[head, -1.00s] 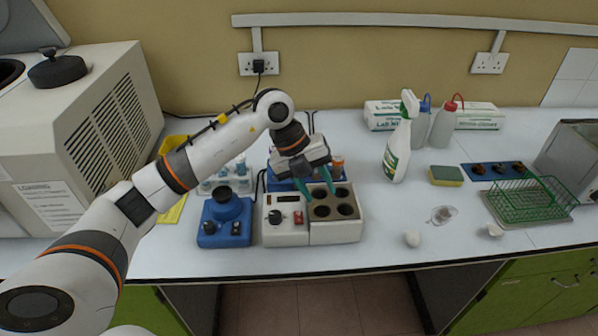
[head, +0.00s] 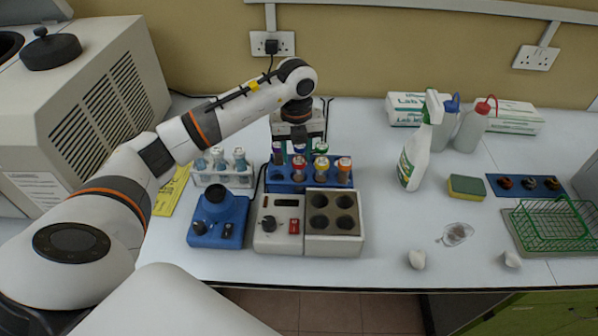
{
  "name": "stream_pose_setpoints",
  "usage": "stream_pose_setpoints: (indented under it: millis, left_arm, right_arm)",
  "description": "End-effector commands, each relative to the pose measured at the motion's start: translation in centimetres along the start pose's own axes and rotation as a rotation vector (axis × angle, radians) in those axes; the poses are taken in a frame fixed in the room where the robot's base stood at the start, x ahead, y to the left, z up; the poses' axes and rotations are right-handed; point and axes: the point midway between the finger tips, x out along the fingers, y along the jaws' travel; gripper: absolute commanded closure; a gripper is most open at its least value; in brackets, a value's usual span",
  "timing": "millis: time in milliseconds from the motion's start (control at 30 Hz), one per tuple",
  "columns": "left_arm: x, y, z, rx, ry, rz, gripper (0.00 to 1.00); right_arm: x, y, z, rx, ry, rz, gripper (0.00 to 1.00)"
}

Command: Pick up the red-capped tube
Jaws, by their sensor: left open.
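The red-capped tube (head: 298,168) stands upright in the front row of a blue rack (head: 284,187) in the head view. Tubes with yellow, orange, blue and purple caps stand around it. The gripper partly hides the back tubes. My right gripper is out of view.
A heater block with several round wells (head: 333,246) and a blue mixer (head: 218,222) stand in front. A white rack of flasks (head: 222,178) is at the left. A spray bottle (head: 415,160) stands to the right, with clear table between.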

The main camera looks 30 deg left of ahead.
Motion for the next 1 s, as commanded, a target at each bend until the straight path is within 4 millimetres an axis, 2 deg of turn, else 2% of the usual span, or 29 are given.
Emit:
stream_pose_setpoints:
  millis: [167, 333, 500, 700, 767, 900, 933, 1000]
  left_arm:
    - [1.3, 0.1, 0.1, 0.001, -0.003, -0.001, 0.59]
    - [4.0, 0.3, 0.2, 0.001, -0.004, -0.002, 0.59]
    - [5.5, 0.4, 0.1, 0.001, -0.002, 0.000, 0.59]
    - [5.6, 0.4, 0.1, 0.001, 0.000, 0.001, 0.59]
    - [5.6, 0.4, 0.1, 0.001, 0.000, 0.001, 0.65]
    - [5.5, 0.4, 0.1, 0.001, 0.000, 0.001, 0.88]
    - [5.5, 0.4, 0.1, 0.001, 0.000, 0.001, 0.92]
    - [5.5, 0.4, 0.1, 0.001, 0.000, 0.002, 0.92]
  right_arm:
    - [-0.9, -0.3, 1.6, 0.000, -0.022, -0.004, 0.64]
    - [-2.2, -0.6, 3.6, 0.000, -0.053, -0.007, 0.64]
    - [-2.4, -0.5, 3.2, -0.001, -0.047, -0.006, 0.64]
    - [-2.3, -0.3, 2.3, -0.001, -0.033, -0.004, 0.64]
    - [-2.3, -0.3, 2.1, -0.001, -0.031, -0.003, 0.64]
    - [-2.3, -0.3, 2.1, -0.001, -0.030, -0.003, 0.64]
    - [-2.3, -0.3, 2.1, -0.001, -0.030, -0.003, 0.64]
    - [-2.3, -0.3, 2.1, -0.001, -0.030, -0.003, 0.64]
